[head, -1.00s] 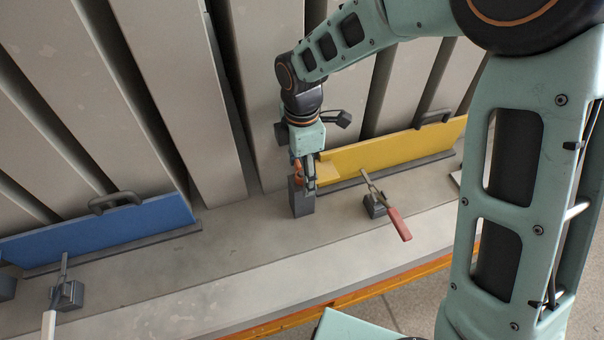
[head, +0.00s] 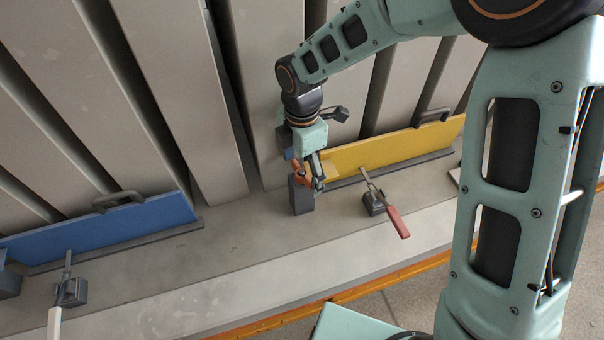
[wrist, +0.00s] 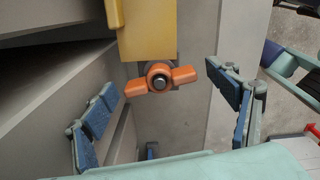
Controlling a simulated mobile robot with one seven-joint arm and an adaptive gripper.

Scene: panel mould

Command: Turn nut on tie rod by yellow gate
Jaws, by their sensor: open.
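The orange wing nut (wrist: 160,79) sits on the end of the tie rod (wrist: 161,84), just below the yellow gate (wrist: 147,30) in the wrist view. Its two wings spread left and right, the right one slightly higher. My gripper (wrist: 167,90) is open, with one blue-padded finger on each side of the nut and a gap to both wings. In the head view my gripper (head: 308,182) is at the left end of the yellow gate (head: 385,150), above a dark grey block (head: 301,197). The orange nut (head: 298,172) is partly hidden there by my gripper.
A toggle clamp with a red handle (head: 397,222) stands right of my gripper, in front of the yellow gate. A blue gate (head: 110,226) and a white-handled clamp (head: 54,322) are at the left. Grey upright panels (head: 185,90) rise behind.

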